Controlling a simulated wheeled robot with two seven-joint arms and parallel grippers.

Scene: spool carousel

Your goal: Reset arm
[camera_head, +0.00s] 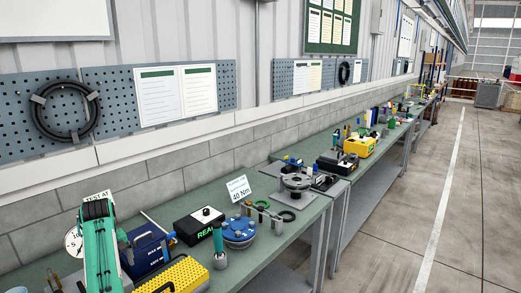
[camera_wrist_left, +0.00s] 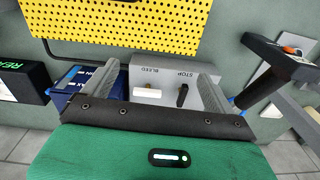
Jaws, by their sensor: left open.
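My left gripper (camera_head: 95,207) is at the end of my green arm, at the lower left of the head view, over the near bench. In the left wrist view the two grey fingers of my left gripper (camera_wrist_left: 141,62) stand wide apart with nothing held between them. A grey box marked STOP and BLEED (camera_wrist_left: 148,68), with a black lever, shows between and beyond the fingers. I cannot tell the exact gap to it. My right gripper is in neither view.
A yellow perforated block (camera_head: 172,277), a blue box (camera_head: 148,247), a black box (camera_head: 199,226) and a blue round fixture (camera_head: 239,231) crowd the near bench (camera_head: 205,192). A grey round fixture (camera_head: 297,182) stands farther along. The floor (camera_head: 400,220) at right is clear.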

